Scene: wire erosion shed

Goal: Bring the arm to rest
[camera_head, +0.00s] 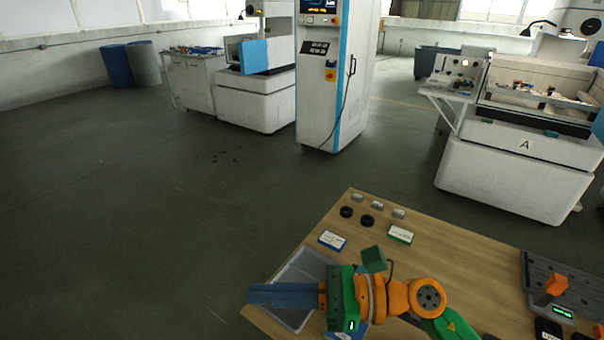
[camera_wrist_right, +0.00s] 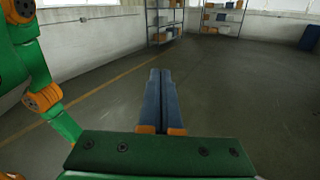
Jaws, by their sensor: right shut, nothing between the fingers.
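My right gripper (camera_head: 252,294) is in the lower middle of the head view, over the grey tray (camera_head: 297,264) at the table's left end. Its long blue fingers lie together with nothing between them and point left. In the right wrist view the shut fingers (camera_wrist_right: 162,72) point out over open floor. The orange and green arm behind the gripper reaches in from the lower right of the head view. Part of the tray is hidden under the gripper. My left gripper does not show.
The wooden table (camera_head: 460,262) carries black rings (camera_head: 367,221), small grey blocks (camera_head: 377,205), a blue-edged card (camera_head: 333,240), a green-edged box (camera_head: 401,234) and a dark grey device (camera_head: 565,285). A tall cabinet (camera_head: 325,85) and machines stand beyond. The floor left of the table is clear.

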